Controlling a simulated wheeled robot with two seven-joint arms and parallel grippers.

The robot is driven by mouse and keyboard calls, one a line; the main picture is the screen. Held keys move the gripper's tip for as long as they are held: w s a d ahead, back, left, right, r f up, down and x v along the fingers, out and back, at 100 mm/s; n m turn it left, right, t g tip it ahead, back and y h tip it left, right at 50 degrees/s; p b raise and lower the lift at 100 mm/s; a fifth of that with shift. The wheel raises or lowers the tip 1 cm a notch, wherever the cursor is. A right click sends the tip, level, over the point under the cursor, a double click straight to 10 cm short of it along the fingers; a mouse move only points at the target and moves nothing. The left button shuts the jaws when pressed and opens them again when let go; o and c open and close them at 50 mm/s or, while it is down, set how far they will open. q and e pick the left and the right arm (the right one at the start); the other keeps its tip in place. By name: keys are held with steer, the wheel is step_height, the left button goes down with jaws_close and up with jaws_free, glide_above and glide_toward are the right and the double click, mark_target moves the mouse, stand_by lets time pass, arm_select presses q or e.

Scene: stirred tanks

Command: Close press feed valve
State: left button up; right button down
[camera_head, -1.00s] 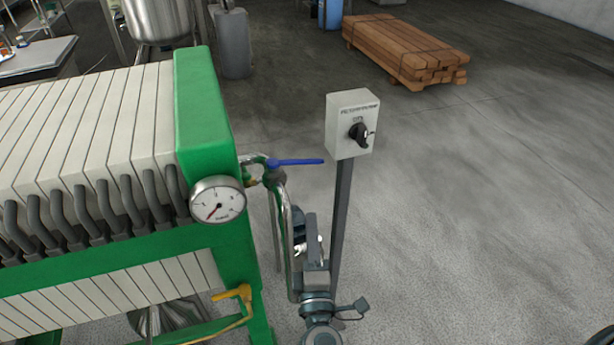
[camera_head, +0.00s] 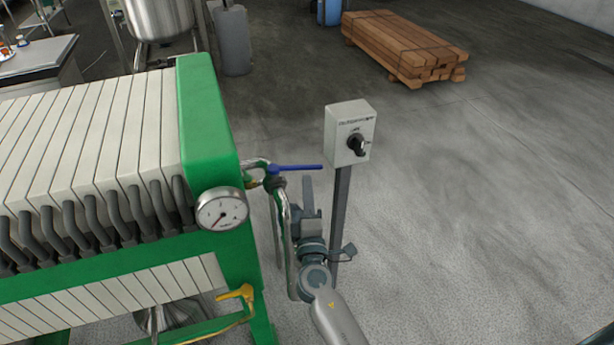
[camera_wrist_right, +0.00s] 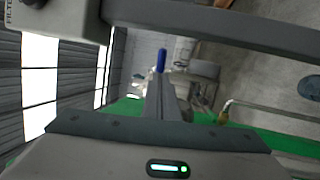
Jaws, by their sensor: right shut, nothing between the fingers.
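The valve with the blue lever (camera_head: 298,167) sits on the pipe at the right end of the green-framed filter press (camera_head: 208,120); its lever points right, roughly level. My right gripper (camera_head: 308,182) is shut and empty, with its fingers pointing up just below the outer part of the lever. In the right wrist view the blue lever end (camera_wrist_right: 161,60) shows just beyond the closed fingers (camera_wrist_right: 162,85). I cannot tell whether they touch. My left gripper is not in view.
A switch box (camera_head: 349,133) with a black knob stands on a grey post (camera_head: 340,215) close to the right of my gripper. A pressure gauge (camera_head: 222,209) and a yellow valve handle (camera_head: 236,294) are on the press. Stacked timber (camera_head: 405,47) lies behind; the floor at right is clear.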

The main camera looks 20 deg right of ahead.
mark_target(299, 168)
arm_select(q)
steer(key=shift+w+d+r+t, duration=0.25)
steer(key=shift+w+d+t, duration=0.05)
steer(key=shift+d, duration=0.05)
arm_select(e)
steer(key=shift+x, duration=1)
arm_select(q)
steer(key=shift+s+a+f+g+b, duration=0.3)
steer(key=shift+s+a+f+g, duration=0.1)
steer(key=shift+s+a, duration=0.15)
arm_select(e)
steer(key=y, duration=0.1)
steer(key=w+d+n+y, duration=0.1)
steer(key=w+n+y, duration=0.1)
steer(key=y, duration=0.1)
steer(key=shift+w+d+t, duration=0.15)
steer(key=shift+d+t, duration=0.1)
steer(key=shift+t, duration=0.05)
